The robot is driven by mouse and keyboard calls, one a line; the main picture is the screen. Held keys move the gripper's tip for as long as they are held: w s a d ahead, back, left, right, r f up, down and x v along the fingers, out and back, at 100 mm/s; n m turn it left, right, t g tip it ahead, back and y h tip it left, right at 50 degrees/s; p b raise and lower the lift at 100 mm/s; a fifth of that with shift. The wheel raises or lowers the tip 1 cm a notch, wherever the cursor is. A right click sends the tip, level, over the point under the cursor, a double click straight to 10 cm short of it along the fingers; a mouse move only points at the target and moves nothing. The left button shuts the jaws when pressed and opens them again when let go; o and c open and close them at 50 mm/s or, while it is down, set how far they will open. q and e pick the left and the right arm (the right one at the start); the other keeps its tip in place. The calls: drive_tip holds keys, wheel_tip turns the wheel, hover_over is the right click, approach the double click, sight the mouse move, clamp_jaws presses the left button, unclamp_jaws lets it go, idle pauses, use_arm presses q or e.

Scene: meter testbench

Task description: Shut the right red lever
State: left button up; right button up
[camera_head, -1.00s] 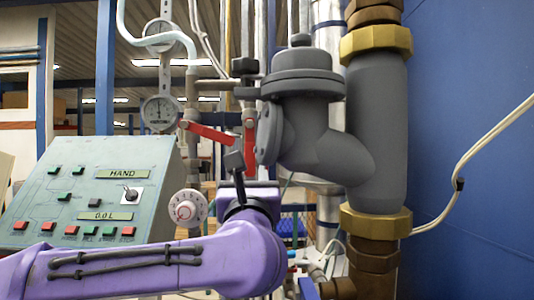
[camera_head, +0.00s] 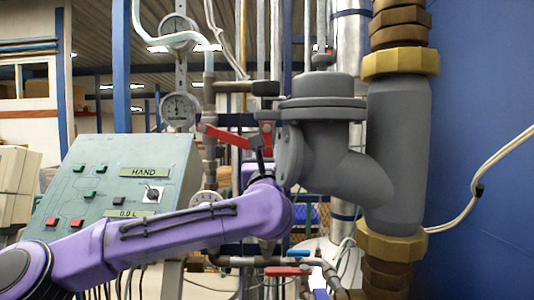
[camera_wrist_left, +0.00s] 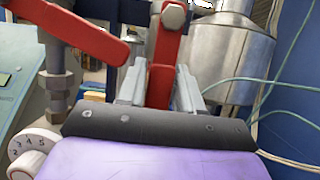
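The right red lever (camera_head: 266,133) hangs near vertical beside the grey valve body in the head view, its lower part hidden by my gripper. In the left wrist view, this lever (camera_wrist_left: 162,60) stands upright between the two fingers. My left gripper (camera_head: 259,150) is at the lever from below; in the wrist view its fingers (camera_wrist_left: 160,85) stand either side of the lever, with what look like narrow gaps. The left red lever (camera_head: 228,137) slants down to the right; it also shows at upper left of the wrist view (camera_wrist_left: 75,28). My right gripper is not in view.
The grey valve body (camera_head: 318,135) and brass-collared pipe are close right of the lever. A control panel (camera_head: 105,180) stands left, with gauges (camera_head: 179,110) above. A lower red handle (camera_head: 287,271) sits below my arm. A blue wall (camera_head: 485,90) closes the right side.

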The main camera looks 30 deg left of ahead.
use_arm(q)
clamp_jaws()
drive_tip(key=shift+d+f+b, duration=0.15)
drive_tip(key=shift+b, duration=0.25)
drive_tip(key=shift+w+d+r+n+g+y+b, duration=0.25)
drive_tip(key=shift+d+n+g+y+b, duration=0.3)
drive_tip(key=shift+n+b, duration=0.8)
drive_tip(key=shift+w+d+r+n+g+y+b, duration=0.35)
drive_tip(key=shift+n+g+y+b, duration=0.3)
drive_tip(key=shift+n, duration=1.4)
drive_tip(key=shift+w+d+r+n+g+y+b, duration=0.15)
drive_tip(key=shift+d+n+g+y+b, duration=0.65)
drive_tip(key=shift+n, duration=0.9)
drive_tip(key=shift+a+t, duration=0.25)
drive_tip(key=shift+t, duration=0.05)
